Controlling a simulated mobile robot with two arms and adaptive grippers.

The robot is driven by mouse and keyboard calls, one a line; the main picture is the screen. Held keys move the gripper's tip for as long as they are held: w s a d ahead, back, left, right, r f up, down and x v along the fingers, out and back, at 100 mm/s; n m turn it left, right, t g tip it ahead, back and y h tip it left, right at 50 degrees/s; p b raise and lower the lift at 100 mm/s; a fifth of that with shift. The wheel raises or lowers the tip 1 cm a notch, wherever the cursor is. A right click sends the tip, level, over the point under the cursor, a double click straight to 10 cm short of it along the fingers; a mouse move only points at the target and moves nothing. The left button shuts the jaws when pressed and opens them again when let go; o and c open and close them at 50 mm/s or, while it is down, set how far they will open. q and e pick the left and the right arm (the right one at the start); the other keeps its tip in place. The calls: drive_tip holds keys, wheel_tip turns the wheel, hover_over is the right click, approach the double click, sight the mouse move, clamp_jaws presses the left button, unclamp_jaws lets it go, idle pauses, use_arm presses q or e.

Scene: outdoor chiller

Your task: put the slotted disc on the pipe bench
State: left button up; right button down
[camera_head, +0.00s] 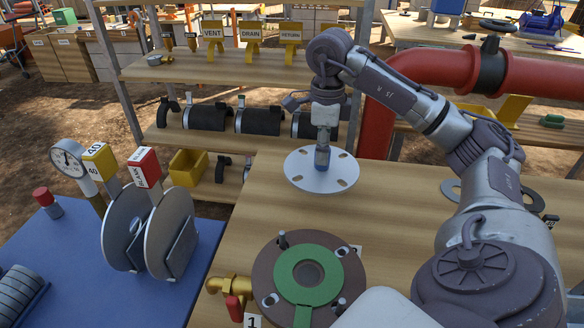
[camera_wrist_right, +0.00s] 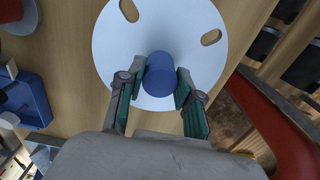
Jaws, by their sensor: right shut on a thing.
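The slotted disc (camera_head: 300,172) is a flat white plate with several slots and a blue knob (camera_wrist_right: 160,75) at its centre. My right gripper (camera_head: 322,142) points down from above and is shut on this knob. In the wrist view the two fingers (camera_wrist_right: 162,90) stand on either side of the knob, with the white disc (camera_wrist_right: 120,60) behind. The disc is level over the far part of a wooden bench (camera_head: 400,215); I cannot tell the gap under it. This bench carries a dark flange with a green ring (camera_head: 283,268). My left gripper is not in view.
A brass valve (camera_head: 228,286) sits beside the flange. A blue table (camera_head: 75,255) with upright discs and a gauge (camera_head: 68,157) is at the left. A shelf with black cylinders (camera_head: 205,117) stands behind. A red pipe (camera_head: 430,68) runs at the back right.

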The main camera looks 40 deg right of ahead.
drive_tip(key=w+f+p, duration=0.2)
drive_tip(key=w+f, duration=0.6)
drive_tip(key=f, duration=0.1)
drive_tip(key=shift+w, duration=0.3)
drive_tip(key=shift+a, duration=0.1)
drive_tip(key=shift+f, duration=0.15)
drive_tip(key=c, duration=0.8)
unclamp_jaws()
drive_tip(key=shift+o, duration=0.2)
drive_tip(key=shift+s, duration=0.1)
